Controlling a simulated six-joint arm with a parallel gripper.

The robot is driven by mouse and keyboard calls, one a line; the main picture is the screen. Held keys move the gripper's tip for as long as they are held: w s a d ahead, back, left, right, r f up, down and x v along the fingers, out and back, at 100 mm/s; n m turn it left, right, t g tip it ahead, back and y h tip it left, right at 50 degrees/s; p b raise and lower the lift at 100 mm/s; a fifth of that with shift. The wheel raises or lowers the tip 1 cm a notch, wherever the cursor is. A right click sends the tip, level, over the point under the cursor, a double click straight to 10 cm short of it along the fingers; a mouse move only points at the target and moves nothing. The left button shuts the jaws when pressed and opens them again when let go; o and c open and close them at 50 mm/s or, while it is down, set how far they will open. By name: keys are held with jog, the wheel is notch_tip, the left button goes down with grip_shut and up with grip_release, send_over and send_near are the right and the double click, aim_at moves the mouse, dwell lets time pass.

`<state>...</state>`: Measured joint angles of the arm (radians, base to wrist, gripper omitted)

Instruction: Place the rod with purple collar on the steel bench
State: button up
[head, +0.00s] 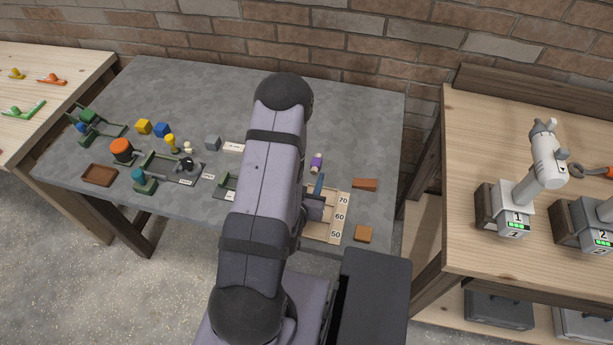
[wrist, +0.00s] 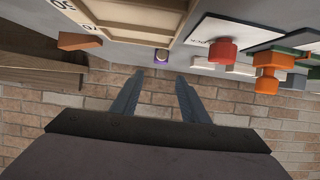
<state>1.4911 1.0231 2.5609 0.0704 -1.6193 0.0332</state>
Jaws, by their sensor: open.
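The rod with purple collar (head: 316,161) stands on the steel bench (head: 365,115), just right of my arm in the head view. Its pale end shows below the purple part. In the wrist view the purple-collared piece (wrist: 162,56) is small, at the top centre, just beyond the fingertips. My gripper (wrist: 158,76) is open with nothing between its fingers. In the head view it is mostly hidden by my arm; a blue-grey finger (head: 319,186) shows just below the rod. Whether it touches the rod cannot be told.
A numbered wooden board (head: 338,217) lies near the bench's front edge, with orange-brown blocks (head: 365,184) to its right. Left of my arm are a brown tray (head: 99,175), green fixtures and coloured blocks. A brick wall (head: 330,35) stands behind. The bench's back right is clear.

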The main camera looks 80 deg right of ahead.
jog(key=shift+p+v, duration=1.1)
jog(key=shift+v, duration=0.15)
